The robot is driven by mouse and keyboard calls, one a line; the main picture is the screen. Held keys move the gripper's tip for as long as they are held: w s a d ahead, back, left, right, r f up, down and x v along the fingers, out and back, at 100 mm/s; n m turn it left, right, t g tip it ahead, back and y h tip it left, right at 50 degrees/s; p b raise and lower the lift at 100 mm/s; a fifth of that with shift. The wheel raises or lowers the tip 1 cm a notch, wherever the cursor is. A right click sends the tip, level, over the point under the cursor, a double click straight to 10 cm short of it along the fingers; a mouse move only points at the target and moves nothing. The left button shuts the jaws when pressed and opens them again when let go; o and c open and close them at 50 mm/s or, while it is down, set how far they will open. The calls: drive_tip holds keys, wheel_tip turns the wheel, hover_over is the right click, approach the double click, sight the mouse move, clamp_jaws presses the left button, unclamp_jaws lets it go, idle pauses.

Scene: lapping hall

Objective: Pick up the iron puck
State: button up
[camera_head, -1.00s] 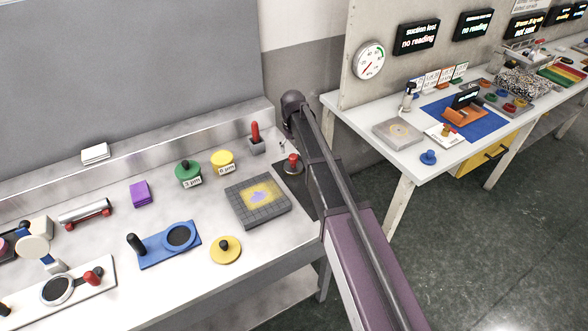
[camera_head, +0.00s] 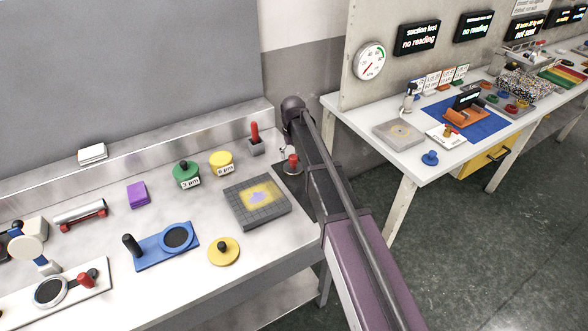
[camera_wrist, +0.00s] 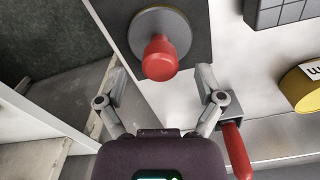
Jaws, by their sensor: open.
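A grey metal disc with a red knob, which I take to be the iron puck (camera_head: 291,168), lies on a dark mat at the right end of the near bench, partly hidden by my arm. In the wrist view the puck (camera_wrist: 176,18) is at top centre, with its red knob towards me. My gripper (camera_wrist: 161,74) is open and empty. Its two fingers are spread left and right, just below the knob in the picture, and I see no contact. In the head view my arm hides most of the gripper.
A grey block with a red handle (camera_wrist: 237,150) stands close by my right finger. A yellow 9 µm pot (camera_head: 221,163), a green pot (camera_head: 187,174) and a gridded slab (camera_head: 232,207) are to the left. The bench edge drops to the floor on the right.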

sight(293, 156)
drive_tip(key=shift+f+b, duration=1.3)
drive_tip(key=shift+f, duration=0.25)
clamp_jaws()
